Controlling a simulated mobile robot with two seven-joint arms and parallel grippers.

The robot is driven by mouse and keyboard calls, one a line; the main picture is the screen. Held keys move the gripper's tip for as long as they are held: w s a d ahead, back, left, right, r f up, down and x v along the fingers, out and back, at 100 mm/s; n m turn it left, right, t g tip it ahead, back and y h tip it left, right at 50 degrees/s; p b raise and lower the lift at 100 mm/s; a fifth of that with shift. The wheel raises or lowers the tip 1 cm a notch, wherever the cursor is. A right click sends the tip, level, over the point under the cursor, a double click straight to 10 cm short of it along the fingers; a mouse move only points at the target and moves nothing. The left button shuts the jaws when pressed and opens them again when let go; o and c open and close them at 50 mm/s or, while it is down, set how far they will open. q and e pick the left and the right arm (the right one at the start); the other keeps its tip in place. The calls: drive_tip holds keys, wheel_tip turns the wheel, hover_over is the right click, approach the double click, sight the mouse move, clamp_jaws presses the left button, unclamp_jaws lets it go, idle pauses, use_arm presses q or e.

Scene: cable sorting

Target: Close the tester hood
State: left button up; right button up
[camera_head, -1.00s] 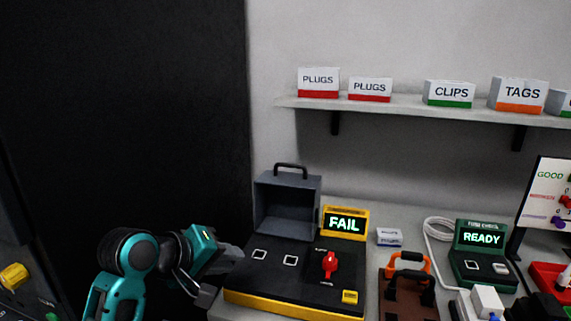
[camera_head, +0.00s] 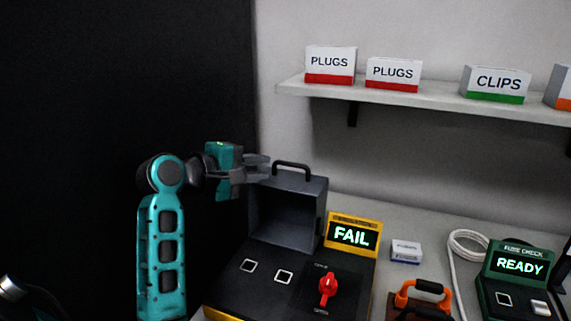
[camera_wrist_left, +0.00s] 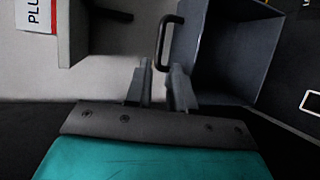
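The tester hood (camera_head: 287,211) is a grey box-like cover with a dark handle (camera_head: 292,165) on top. It stands raised at the back of the black and yellow tester (camera_head: 262,276), its hollow side facing front. My left gripper (camera_head: 268,168) is just left of the handle, near the hood's upper left edge. In the left wrist view my left gripper (camera_wrist_left: 160,75) has its two fingers apart with a narrow gap and nothing between them. There the handle (camera_wrist_left: 166,42) lies just beyond the fingertips, and the hood (camera_wrist_left: 222,50) is to the right. My right gripper is out of view.
The tester's display (camera_head: 352,235) reads FAIL, and a red knob (camera_head: 328,288) sits on its panel. A shelf (camera_head: 420,97) with labelled boxes is above. A small box (camera_head: 406,251), an orange-handled case (camera_head: 422,297) and a green READY unit (camera_head: 518,268) are to the right.

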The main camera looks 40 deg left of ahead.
sight(287, 165)
use_arm(q)
drive_tip(key=x, duration=0.8)
drive_tip(key=shift+w, duration=0.15)
clamp_jaws()
